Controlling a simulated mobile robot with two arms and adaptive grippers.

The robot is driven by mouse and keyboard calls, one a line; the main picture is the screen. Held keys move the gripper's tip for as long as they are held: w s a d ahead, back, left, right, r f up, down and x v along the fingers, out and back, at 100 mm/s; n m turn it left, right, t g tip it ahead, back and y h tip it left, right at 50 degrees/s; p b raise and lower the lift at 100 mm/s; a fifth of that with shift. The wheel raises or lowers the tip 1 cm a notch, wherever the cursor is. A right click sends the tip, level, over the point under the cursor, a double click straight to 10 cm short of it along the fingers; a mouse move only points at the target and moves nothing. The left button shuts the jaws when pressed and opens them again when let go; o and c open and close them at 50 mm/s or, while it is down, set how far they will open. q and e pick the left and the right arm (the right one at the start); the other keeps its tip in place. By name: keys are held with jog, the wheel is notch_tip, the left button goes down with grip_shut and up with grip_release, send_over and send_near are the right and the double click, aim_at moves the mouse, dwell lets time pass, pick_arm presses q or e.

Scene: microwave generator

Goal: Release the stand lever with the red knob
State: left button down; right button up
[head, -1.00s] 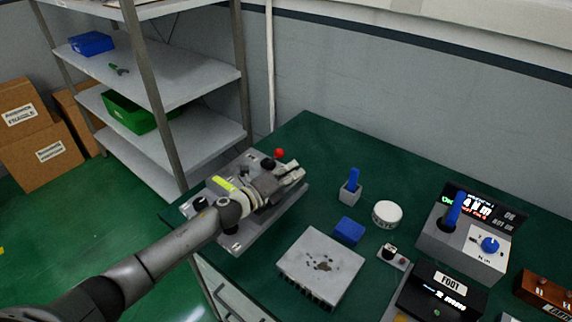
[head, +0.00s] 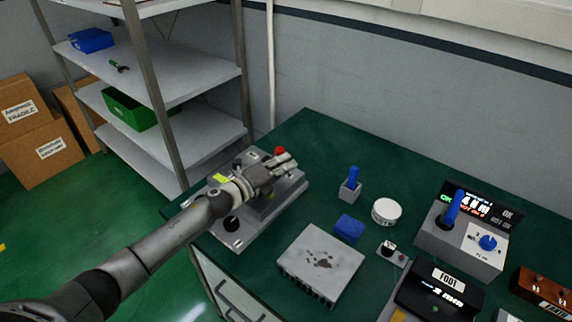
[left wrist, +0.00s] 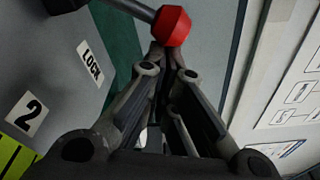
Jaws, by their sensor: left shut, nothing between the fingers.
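The stand is a grey metal plate (head: 230,241) at the far left corner of the green table. Its lever ends in a red knob (head: 279,151), which shows just beyond my left gripper (head: 291,164). In the left wrist view the red knob (left wrist: 172,26) sits on a grey rod right at the tips of my left gripper (left wrist: 166,50). The fingers are closed together with nothing between them; whether they touch the knob I cannot tell. My gripper hides part of the stand. My right gripper is not in view.
On the table to the right are a grey finned block (head: 320,262), a blue sponge-like block (head: 348,228), a white round tin (head: 386,211), a holder with a blue handle (head: 351,186) and a control box (head: 462,245). A metal shelf (head: 180,80) stands behind left.

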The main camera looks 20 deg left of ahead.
aim_at(276, 150)
pick_arm(q)
jog(key=shift+a+r, duration=0.15)
jog(key=shift+r, duration=0.1)
jog(key=shift+w+a+r+n+p, duration=0.15)
jog(key=shift+a+r+n+p, duration=0.15)
jog(key=shift+n, duration=0.3)
jog(key=shift+w+a+r+n+p, duration=0.1)
jog(key=shift+a+r+n, duration=0.1)
jog(key=shift+r+n, duration=0.3)
jog(key=n, duration=0.1)
jog(key=a+n, duration=0.1)
jog(key=r, duration=0.1)
jog(key=shift+w+a+n+t, duration=0.25)
jog(key=shift+a+n+t, duration=0.05)
jog(key=shift+a+n, duration=0.1)
jog(key=w+a+r+n+t, duration=0.1)
jog(key=w+a+n, duration=0.1)
jog(key=a+n, duration=0.4)
jog(key=shift+w+a+n+b, duration=0.2)
jog(key=shift+n+b, duration=0.2)
jog(key=shift+n, duration=1.1)
jog(key=shift+r, duration=0.1)
